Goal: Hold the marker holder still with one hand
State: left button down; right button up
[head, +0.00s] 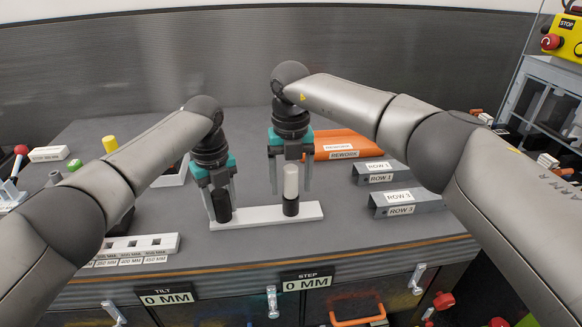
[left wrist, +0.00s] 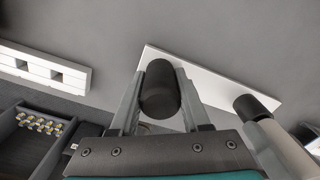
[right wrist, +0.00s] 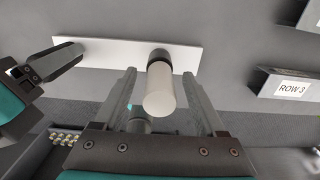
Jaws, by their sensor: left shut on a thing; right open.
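The right black cup (head: 291,208) holds an upright white marker (head: 291,180). My right gripper (head: 290,182) is open, with its fingers on either side of the marker. In the right wrist view the white marker (right wrist: 159,90) stands between the fingers with gaps on both sides.
A white slotted block (head: 135,246) lies at the front left. An orange block labelled REWORK (head: 340,146) is behind the holder. Grey ROW 1 (head: 378,175) and ROW 3 (head: 405,204) rails lie to the right. The table in front of the holder is clear.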

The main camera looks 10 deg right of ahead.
jog(key=shift+f, duration=0.2)
grip_shut()
dwell(1.1)
